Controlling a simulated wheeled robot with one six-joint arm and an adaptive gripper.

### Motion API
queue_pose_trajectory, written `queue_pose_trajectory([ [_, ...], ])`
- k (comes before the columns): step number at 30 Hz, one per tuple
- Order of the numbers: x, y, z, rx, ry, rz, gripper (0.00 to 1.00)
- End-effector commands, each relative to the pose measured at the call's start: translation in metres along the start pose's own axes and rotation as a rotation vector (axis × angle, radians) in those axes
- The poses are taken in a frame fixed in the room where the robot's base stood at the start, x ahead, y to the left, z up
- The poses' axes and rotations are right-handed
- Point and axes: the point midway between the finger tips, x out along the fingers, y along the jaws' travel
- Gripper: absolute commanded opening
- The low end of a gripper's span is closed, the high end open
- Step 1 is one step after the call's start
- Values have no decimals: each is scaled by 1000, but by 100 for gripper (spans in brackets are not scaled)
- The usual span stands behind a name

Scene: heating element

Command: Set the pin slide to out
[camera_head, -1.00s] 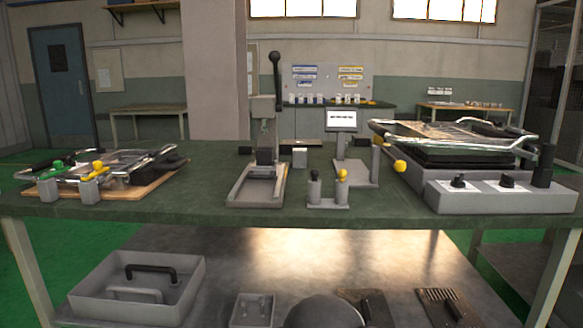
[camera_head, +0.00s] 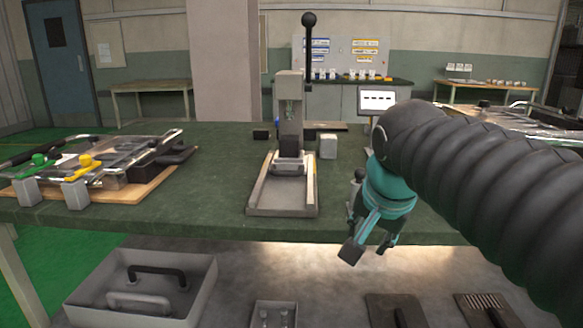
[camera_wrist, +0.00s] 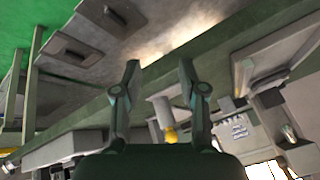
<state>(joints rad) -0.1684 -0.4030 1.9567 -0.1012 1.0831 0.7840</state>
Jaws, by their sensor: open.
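My gripper (camera_head: 367,249) is open and empty, hanging at the front edge of the green workbench (camera_head: 225,185), right of the press (camera_head: 290,125). A small stand with upright grey posts is mostly hidden behind my gripper in the head view; part of one post (camera_head: 354,187) shows. In the wrist view, a grey post (camera_wrist: 162,110) with a yellow knob (camera_wrist: 171,135) appears between the two open fingers (camera_wrist: 158,68), beyond them and apart from them as far as I can see. No part is labelled as the pin slide, so I cannot tell which it is.
Left on the bench is a framed clamp on a wooden board (camera_head: 125,194), with green and yellow knobs on posts. A small grey block (camera_head: 328,146) stands beside the press. A tray (camera_head: 80,312) with handles sits on the lower shelf. My arm blocks the bench's right side.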

Motion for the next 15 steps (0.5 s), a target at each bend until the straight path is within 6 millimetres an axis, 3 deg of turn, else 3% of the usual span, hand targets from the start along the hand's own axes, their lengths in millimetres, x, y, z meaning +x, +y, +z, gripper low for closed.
queue_pose_trajectory([
  [1, -4, -25, -16, 76, 2, -3, 41],
  [6, -20, -102, -58, 392, 21, -14, 41],
  [12, -30, -182, -84, 735, 39, -36, 41],
  [15, -32, -210, -89, 863, 43, -48, 41],
])
